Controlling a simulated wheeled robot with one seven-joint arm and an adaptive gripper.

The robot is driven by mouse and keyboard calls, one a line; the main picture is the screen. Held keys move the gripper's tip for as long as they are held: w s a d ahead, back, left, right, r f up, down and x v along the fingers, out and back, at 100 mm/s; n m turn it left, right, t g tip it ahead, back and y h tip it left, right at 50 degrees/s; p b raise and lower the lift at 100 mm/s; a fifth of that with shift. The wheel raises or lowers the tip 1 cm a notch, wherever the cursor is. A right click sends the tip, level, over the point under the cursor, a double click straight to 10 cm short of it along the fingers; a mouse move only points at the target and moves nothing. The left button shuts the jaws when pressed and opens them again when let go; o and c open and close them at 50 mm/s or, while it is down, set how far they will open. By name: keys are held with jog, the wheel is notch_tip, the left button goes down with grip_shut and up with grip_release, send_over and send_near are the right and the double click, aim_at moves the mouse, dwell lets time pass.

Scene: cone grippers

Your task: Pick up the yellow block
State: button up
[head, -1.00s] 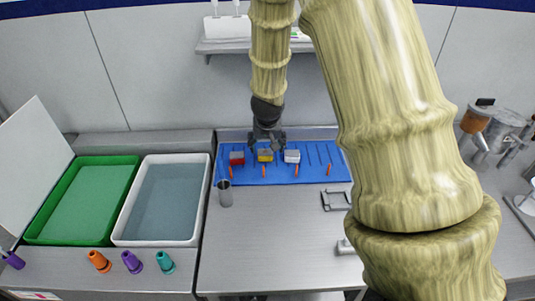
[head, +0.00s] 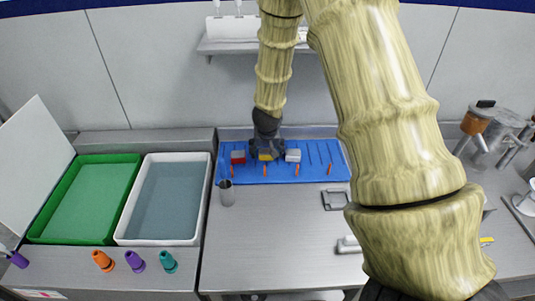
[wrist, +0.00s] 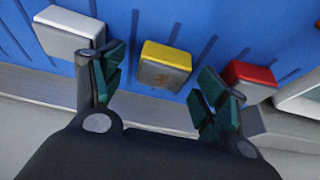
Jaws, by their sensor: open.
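The yellow block (head: 265,156) sits on the blue mat between a red and a white block. In the wrist view the yellow block (wrist: 166,62) shows a yellow top and a grey-brown side. My gripper (head: 266,153) is over the yellow block in the head view and partly hides it. In the wrist view my gripper (wrist: 158,92) is open and empty, with one dark green finger on each side of the yellow block's line. The block appears just beyond the fingertips, and I cannot tell the exact gap.
The white block (wrist: 70,30) is close to the left finger and the red block (wrist: 250,75) close to the right finger. The blue mat (head: 325,172) has several orange pegs along its front. Green (head: 39,235) and white (head: 125,237) bins are left.

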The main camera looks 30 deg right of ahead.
jog(key=shift+w+a+f, duration=0.1)
jog(key=shift+w, duration=0.1)
jog(key=c, duration=0.5)
jog(key=shift+s, duration=0.1)
jog(key=c, duration=0.6)
